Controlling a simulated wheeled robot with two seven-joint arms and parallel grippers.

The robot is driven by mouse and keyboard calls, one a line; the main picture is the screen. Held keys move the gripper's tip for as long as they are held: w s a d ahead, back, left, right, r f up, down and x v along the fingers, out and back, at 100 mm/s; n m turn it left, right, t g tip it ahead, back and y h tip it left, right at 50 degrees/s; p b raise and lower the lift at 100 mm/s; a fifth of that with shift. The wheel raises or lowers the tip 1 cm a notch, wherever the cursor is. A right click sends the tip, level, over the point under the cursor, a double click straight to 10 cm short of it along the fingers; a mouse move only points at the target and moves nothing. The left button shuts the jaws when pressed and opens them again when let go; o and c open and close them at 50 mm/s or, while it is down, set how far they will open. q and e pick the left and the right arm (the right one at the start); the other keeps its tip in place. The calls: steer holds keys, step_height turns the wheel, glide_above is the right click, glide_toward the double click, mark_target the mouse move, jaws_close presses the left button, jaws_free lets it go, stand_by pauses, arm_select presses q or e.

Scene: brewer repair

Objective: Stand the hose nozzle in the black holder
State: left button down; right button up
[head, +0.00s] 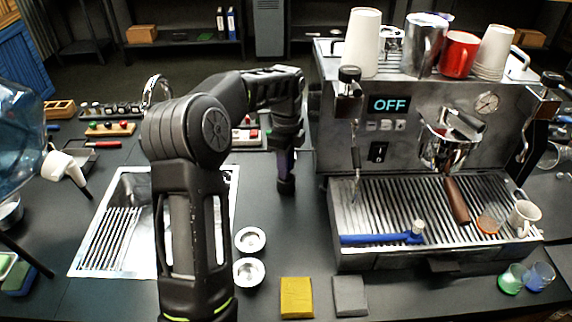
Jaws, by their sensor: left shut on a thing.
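My left arm comes up from the bottom and bends right, with its gripper (286,152) hanging left of the espresso machine. The gripper points down and is shut on a slim dark thing, which I take to be the hose nozzle; the fingers mostly cover it. A small black piece (286,186) shows directly below the fingers at the counter. I cannot tell whether it is the nozzle's lower end or the black holder. The holder is not clearly visible elsewhere. My right gripper is not in view.
The espresso machine (430,95) stands right, with a blue-handled tool (380,239) on its drip tray. A sink (117,235) is left, partly behind my arm. Bare counter surrounds the gripper's lower end.

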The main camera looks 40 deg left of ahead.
arm_select(q)
steer(key=c, duration=1.1)
jaws_free()
steer(key=shift+o, duration=0.5)
steer(key=o, duration=0.5)
steer(key=shift+r, duration=0.1)
step_height(320, 180, up, 2)
steer(key=shift+r+p, duration=0.25)
steer(key=shift+p, duration=0.85)
steer(key=shift+r+p, duration=0.5)
steer(key=shift+r, duration=1.65)
